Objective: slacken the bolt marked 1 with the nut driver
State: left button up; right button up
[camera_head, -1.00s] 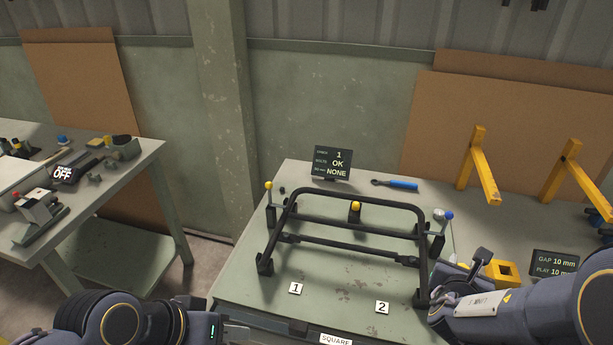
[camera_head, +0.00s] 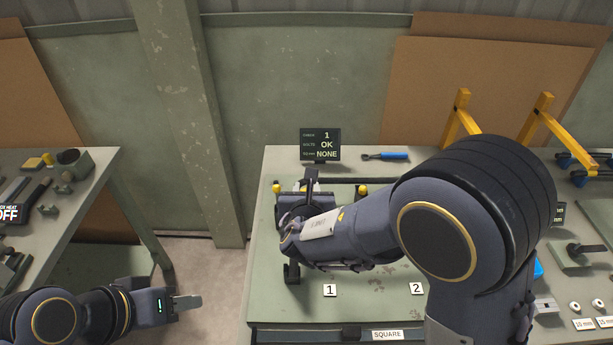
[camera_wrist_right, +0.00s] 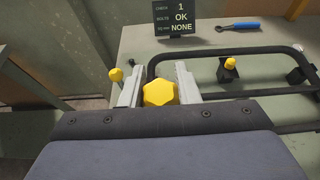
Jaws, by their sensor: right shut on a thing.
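My right gripper (camera_wrist_right: 160,86) is shut on a yellow hexagonal piece, seen end-on, which looks like the nut driver's handle (camera_wrist_right: 160,93). In the head view the right gripper (camera_head: 309,180) is over the left part of the black frame (camera_head: 291,272), and my arm covers much of that frame. The label 1 (camera_head: 330,290) lies on the bench in front of the frame's left foot. The bolt and the driver's lower end are hidden. My left gripper (camera_head: 186,301) is away to the left, beyond the bench edge; its fingers overlap, so its opening is unclear.
A screen (camera_head: 320,145) reads check 1, bolts OK, square NONE. A blue-handled spanner (camera_head: 386,156) lies at the back. Yellow-topped clamps stand by the frame, one left (camera_wrist_right: 116,75) and one inside (camera_wrist_right: 230,64). Label 2 (camera_head: 416,288) is to the right. The bench front is clear.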

jog(key=shift+s+a+r, duration=0.1)
jog(key=shift+s, duration=0.1)
jog(key=shift+w, duration=0.1)
jog(key=shift+f+b, duration=0.5)
jog(key=shift+b, duration=0.3)
notch_tip(320, 180, down, 5)
jog(key=b, duration=0.5)
jog(key=shift+f, duration=1)
dwell(1.5)
dwell(0.3)
jog(key=o, duration=1.1)
